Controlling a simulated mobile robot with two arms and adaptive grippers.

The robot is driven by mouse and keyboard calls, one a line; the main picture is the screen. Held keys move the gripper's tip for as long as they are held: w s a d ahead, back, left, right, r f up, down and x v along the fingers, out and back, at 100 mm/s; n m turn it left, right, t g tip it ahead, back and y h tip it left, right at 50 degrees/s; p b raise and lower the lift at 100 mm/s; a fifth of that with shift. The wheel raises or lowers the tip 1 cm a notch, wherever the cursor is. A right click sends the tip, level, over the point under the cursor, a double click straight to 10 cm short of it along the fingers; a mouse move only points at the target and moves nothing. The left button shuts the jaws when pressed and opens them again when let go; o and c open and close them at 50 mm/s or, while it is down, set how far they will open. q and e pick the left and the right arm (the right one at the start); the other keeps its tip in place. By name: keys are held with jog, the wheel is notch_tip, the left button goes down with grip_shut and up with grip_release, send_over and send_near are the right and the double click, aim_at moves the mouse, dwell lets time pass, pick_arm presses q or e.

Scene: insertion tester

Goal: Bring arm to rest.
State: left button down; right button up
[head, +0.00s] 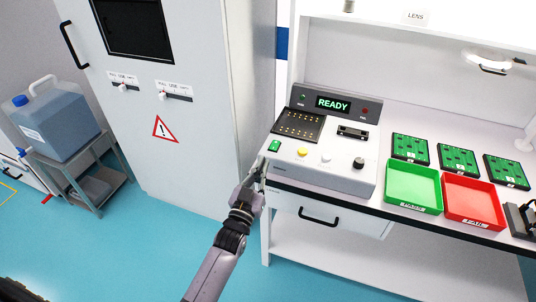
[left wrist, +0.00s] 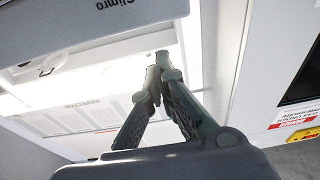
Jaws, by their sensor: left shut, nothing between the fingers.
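My left arm comes up from the bottom middle of the head view. Its gripper (head: 257,172) is at the front left corner of the insertion tester (head: 325,155), close to the bench's left edge. Whether it touches the tester cannot be told. In the left wrist view the two fingers (left wrist: 160,66) meet at their tips, with nothing held between them. My right gripper is in neither view.
The bench carries the tester with a lit READY display (head: 333,103), a green PASS tray (head: 413,187), a red FAIL tray (head: 473,200) and green boards (head: 410,149). A tall grey cabinet (head: 190,120) stands left, a blue jug (head: 56,128) beyond. The blue floor between is clear.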

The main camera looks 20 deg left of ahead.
pick_arm(q)
jog(key=shift+v, duration=0.85)
jog(key=shift+d, duration=0.1)
